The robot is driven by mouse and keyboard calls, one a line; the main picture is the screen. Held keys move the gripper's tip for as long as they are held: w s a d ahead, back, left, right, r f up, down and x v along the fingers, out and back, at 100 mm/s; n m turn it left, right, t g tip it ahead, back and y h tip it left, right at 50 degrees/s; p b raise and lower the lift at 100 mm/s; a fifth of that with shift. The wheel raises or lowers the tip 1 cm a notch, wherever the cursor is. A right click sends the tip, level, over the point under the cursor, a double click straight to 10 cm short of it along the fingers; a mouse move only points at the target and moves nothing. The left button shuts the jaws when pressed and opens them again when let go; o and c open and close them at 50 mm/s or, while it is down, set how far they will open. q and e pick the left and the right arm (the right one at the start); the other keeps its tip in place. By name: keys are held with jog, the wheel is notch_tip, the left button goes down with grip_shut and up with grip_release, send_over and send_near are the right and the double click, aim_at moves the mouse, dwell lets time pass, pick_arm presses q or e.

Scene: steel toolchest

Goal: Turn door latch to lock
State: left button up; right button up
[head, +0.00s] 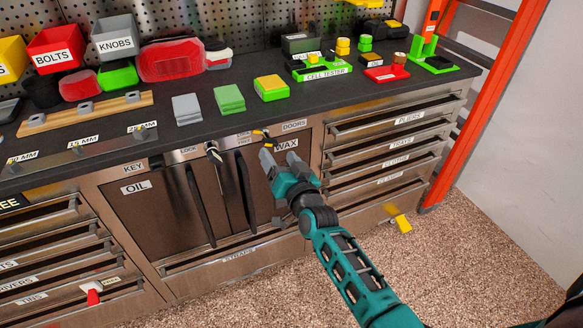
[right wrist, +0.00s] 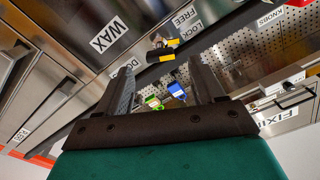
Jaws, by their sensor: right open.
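The door latch (head: 262,134) is a small dark lever with yellow marks, on the cabinet's top rail below the worktop. In the right wrist view the latch (right wrist: 160,52) is near the LOCK (right wrist: 189,14) and FREE labels; which one it points to I cannot tell. My right gripper (head: 268,158) is just below the latch, in front of the WAX door (head: 232,190). In the right wrist view the open, empty fingers (right wrist: 163,84) point toward the latch, apparently without touching it. My left gripper is not in view.
The OIL door (head: 150,205) has a vertical handle, and a key-like piece (head: 214,153) hangs near the LOCK label to the left. Drawers with bar handles (head: 385,150) are at the right. Bins and pads crowd the worktop (head: 330,92) above. The floor (head: 460,270) in front is largely clear.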

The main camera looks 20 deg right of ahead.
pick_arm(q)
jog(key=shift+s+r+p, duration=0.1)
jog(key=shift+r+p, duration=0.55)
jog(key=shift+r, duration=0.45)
pick_arm(e)
jog(key=s, duration=0.7)
jog(key=shift+s+d, duration=0.15)
jog(key=shift+s, duration=0.2)
jog(key=s+f+n+g, duration=0.3)
jog(key=s+f, duration=0.2)
jog(key=s, duration=0.4)
jog(key=s+a+f+n+g+y, duration=0.1)
jog(key=s+f+n+g, duration=0.3)
jog(key=s, duration=0.6)
jog(key=shift+a+f, duration=0.15)
jog(key=shift+f, duration=0.4)
